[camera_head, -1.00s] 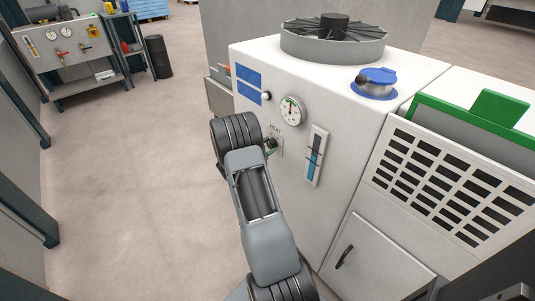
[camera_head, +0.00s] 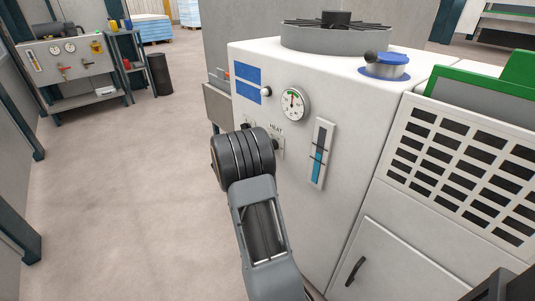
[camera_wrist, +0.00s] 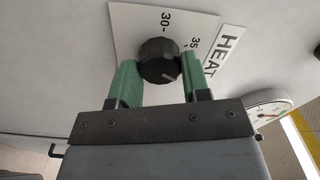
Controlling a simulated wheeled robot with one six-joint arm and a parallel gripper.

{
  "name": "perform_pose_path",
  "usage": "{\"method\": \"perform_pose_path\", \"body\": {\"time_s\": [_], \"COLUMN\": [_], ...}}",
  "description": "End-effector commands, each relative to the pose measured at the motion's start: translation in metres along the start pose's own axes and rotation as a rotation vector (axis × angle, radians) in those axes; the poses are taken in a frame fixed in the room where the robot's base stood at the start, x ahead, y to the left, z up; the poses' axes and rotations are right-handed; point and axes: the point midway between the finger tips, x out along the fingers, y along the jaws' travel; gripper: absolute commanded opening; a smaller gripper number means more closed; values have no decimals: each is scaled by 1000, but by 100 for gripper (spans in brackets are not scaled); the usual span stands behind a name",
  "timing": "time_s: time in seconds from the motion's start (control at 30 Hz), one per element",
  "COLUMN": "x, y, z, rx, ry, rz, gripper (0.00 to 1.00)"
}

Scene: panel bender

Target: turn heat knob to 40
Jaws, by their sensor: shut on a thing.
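The heat knob (camera_wrist: 160,62) is a round black knob with a white mark, on a pale scale plate (camera_wrist: 130,22) on the white machine front. In the wrist view its mark points to the lower right, towards the right finger. The numbers 30 and 35 show above it; 40 cannot be seen. My gripper (camera_wrist: 160,75) has green fingers, one on each side of the knob, shut on it. In the head view the HEAT label (camera_head: 276,130) shows above my wrist, which hides most of the knob and the fingers.
A round gauge (camera_head: 293,104) sits above the knob, with a blue level tube (camera_head: 320,154) to its right. A white button (camera_head: 266,92) is at the upper left. Open floor (camera_head: 120,200) lies to the left.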

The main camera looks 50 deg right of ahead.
Motion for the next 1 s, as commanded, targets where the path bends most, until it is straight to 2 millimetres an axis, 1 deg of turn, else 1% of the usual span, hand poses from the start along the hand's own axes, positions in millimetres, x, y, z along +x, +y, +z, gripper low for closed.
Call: {"method": "perform_pose_path", "body": {"time_s": [0.03,0.2,0.63,0.67,0.9,0.93,1.0], "x": [0,0,0,0,0,0,0], "y": [2,1,1,1,0,0,0], "z": [0,0,0,0,0,0,0], "rx": [12,39,45,45,45,45,45], "ry": [1,1,1,1,0,0,0], "rz": [1,2,2,2,1,1,1], "gripper": [19,19,19,44,67,69,69]}}
